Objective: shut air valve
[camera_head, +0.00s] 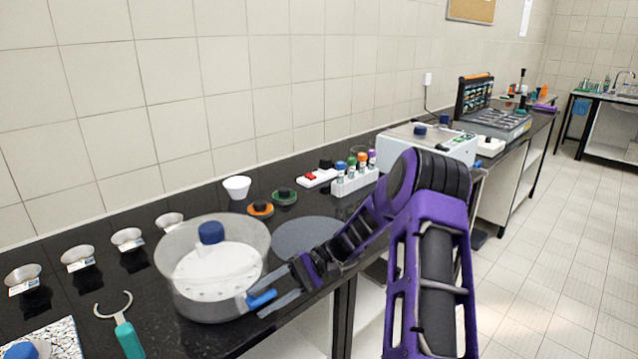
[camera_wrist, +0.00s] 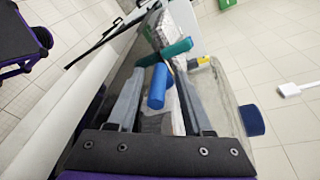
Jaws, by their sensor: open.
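The air valve's blue lever handle (camera_head: 262,299) sticks out from the lower right side of a clear round vessel, the desiccator (camera_head: 190,290). The vessel holds a white perforated plate (camera_head: 205,272) and shows a blue knob (camera_head: 211,232). My gripper (camera_head: 257,300) is open beside the vessel, with its fingers on either side of the handle. In the wrist view, the blue handle (camera_wrist: 158,86) lies between the two spread fingers (camera_wrist: 160,76). I cannot tell whether either finger touches it. The valve's joint to the wall is partly hidden.
A hook wrench with a teal grip (camera_head: 130,340) lies left of the vessel on the black bench. A grey disc (camera_head: 305,236) lies to its right. Small metal dishes (camera_head: 128,238) stand along the wall. A rack of coloured-cap bottles (camera_head: 355,178) stands behind my arm.

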